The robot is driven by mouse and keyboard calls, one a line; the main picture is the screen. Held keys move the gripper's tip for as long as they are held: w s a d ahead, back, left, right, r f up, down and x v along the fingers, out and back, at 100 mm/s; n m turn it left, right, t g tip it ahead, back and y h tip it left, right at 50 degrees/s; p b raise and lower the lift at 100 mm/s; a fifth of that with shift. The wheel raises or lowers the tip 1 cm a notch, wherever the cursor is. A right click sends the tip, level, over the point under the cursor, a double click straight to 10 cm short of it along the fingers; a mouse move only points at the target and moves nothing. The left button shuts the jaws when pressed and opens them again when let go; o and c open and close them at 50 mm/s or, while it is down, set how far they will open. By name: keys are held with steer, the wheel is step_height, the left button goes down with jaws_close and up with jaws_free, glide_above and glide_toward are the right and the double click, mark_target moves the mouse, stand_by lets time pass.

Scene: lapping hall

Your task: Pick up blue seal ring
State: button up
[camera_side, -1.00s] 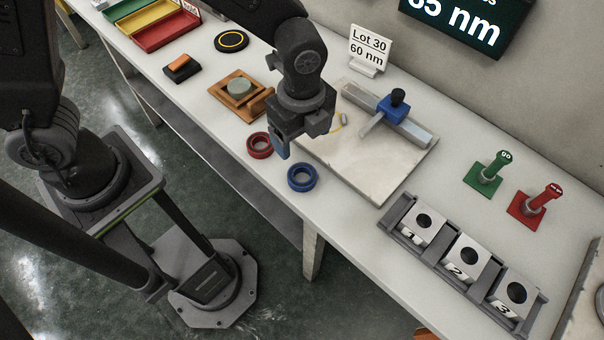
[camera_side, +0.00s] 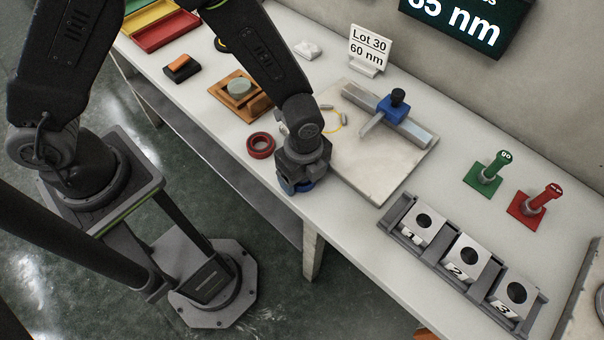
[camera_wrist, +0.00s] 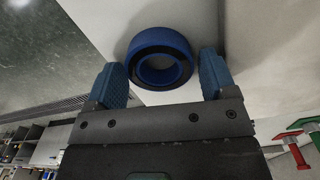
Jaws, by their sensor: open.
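The blue seal ring (camera_wrist: 160,40) lies on the white bench near its front edge. In the wrist view it sits between the two blue fingers of my gripper (camera_wrist: 162,66), with a gap to the right finger and the left finger close by its side. The fingers are apart and hold nothing. In the side view my gripper (camera_side: 298,184) is low over the ring's spot and points down. It hides most or all of the ring there, and I cannot tell ring blue from finger blue.
A red ring (camera_side: 261,145) lies close by to the left. A pale plate (camera_side: 385,165) with a blue-clamped bar is to the right. A wooden fixture (camera_side: 228,102) stands behind left. A rack of numbered blocks (camera_side: 411,234) stands front right. The bench's front edge is close.

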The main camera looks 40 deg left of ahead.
steer(key=shift+c, duration=0.3)
steer(key=c, duration=0.6)
steer(key=shift+c, duration=0.2)
steer(key=shift+r, duration=0.1)
